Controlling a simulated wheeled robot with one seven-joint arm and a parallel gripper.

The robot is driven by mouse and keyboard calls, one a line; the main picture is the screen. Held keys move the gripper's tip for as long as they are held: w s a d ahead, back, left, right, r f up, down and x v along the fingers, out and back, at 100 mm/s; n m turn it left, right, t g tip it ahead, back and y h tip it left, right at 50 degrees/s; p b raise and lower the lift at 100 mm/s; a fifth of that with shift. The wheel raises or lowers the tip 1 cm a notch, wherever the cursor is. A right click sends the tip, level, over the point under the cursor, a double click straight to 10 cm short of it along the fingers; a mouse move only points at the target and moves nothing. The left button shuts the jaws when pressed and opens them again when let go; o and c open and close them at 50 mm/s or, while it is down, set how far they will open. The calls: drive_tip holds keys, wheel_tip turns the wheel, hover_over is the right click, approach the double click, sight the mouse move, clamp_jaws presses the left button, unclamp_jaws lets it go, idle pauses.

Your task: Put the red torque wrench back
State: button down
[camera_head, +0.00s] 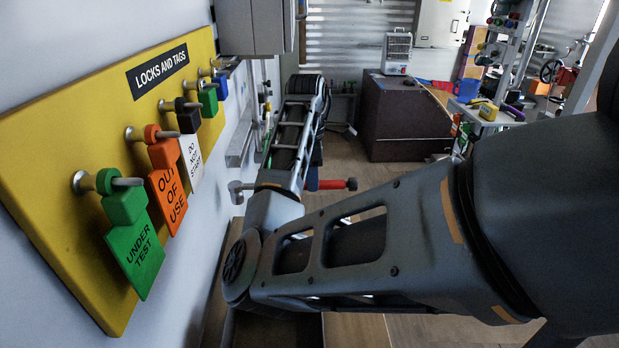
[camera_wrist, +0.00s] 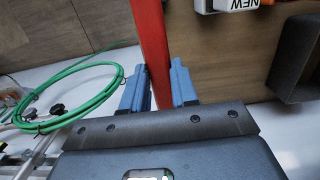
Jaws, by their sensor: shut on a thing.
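The red torque wrench (camera_head: 335,184) shows in the head view as a red bar sticking out to the right from behind my forearm, roughly level. In the wrist view its red shaft (camera_wrist: 152,40) runs up from between the two blue-grey fingers of my gripper (camera_wrist: 158,85), which is shut on it. In the head view my arm hides most of the gripper and the middle of the wrench. A grey metal piece shows left of the arm at about the same height; I cannot tell whether it is the wrench's head. No holder for the wrench can be made out.
A yellow locks-and-tags board (camera_head: 60,190) with several coloured tags is on the left wall, close to my arm. A dark brown cabinet (camera_head: 405,120) stands ahead. A green hose (camera_wrist: 75,120) loops left in the wrist view; a dark open box (camera_wrist: 298,60) is at right.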

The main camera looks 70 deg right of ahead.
drive_tip(key=shift+s+d, duration=0.1)
drive_tip(key=shift+s, duration=0.05)
drive_tip(key=shift+f+b, duration=0.6)
drive_tip(key=shift+f, duration=3.95)
drive_tip(key=c, duration=0.8)
unclamp_jaws()
drive_tip(key=shift+o, duration=0.4)
drive_tip(key=o, duration=0.4)
drive_tip(key=shift+r, duration=0.1)
